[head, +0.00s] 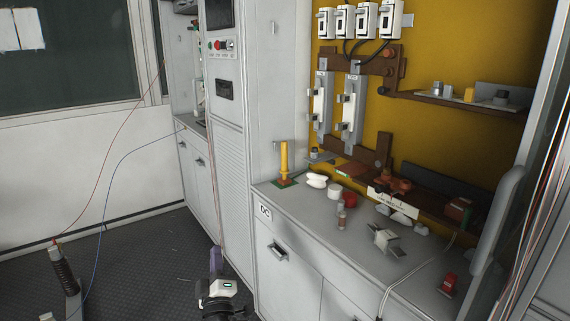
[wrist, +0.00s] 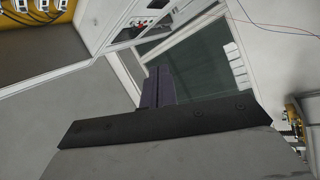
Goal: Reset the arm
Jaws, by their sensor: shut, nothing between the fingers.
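My gripper (head: 215,255) shows low in the head view, in front of the tall grey cabinet and left of the counter. Its dark purple fingers point up. In the wrist view the fingers of my gripper (wrist: 159,72) are side by side, shut, with nothing between them. The gripper is clear of the cabinet and counter in the picture and touches nothing that I can see. Most of my arm is out of view below the frame.
The counter (head: 268,190) at right carries a yellow cylinder (head: 284,157), white parts and a small red object (head: 448,283). Fuse holders (head: 351,105) hang on the yellow panel. Red and blue wires cross at left. The dark floor (head: 150,262) left of my gripper is mostly open.

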